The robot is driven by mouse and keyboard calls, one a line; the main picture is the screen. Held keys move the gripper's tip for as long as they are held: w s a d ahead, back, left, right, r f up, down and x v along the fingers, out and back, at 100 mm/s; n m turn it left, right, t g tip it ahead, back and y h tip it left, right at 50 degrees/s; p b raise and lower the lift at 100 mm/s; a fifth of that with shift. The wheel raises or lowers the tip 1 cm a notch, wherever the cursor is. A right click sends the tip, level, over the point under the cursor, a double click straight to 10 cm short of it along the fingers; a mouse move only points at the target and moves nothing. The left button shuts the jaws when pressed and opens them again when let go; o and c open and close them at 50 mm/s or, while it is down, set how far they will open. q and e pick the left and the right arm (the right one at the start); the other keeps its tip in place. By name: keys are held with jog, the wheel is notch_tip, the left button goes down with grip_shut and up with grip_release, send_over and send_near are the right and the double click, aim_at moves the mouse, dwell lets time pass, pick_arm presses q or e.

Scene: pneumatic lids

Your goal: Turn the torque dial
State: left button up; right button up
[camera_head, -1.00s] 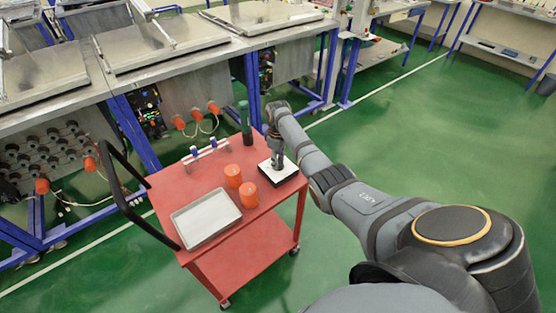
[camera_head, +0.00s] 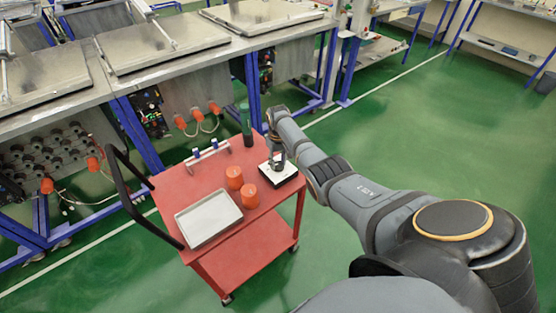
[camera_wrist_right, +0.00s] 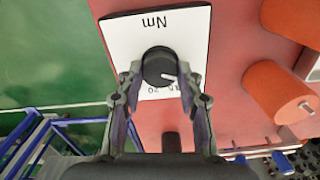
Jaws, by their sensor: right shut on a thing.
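The torque dial (camera_wrist_right: 158,63) is a round black knob with a white pointer mark, on a white panel (camera_wrist_right: 186,28) marked "Nm". In the right wrist view, the pointer faces the lower right of the picture. My right gripper (camera_wrist_right: 160,84) is shut on the dial, one finger on each side. In the head view, the white panel (camera_head: 290,178) lies at the right end of the red cart, with my right gripper (camera_head: 278,164) over it. The gripper hides most of the dial there. My left gripper is not in view.
The red cart (camera_head: 185,190) also carries two orange cylinders (camera_head: 250,196), a metal tray (camera_head: 183,221), a dark green bottle (camera_head: 247,138) and a small rack (camera_head: 207,156). A workbench (camera_head: 95,94) with blue legs stands behind.

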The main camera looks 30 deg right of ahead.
aim_at(278, 164)
jog(key=shift+m, duration=0.5)
jog(key=o, duration=1.2)
jog(key=shift+c, duration=0.2)
notch_tip(278, 164, up, 12)
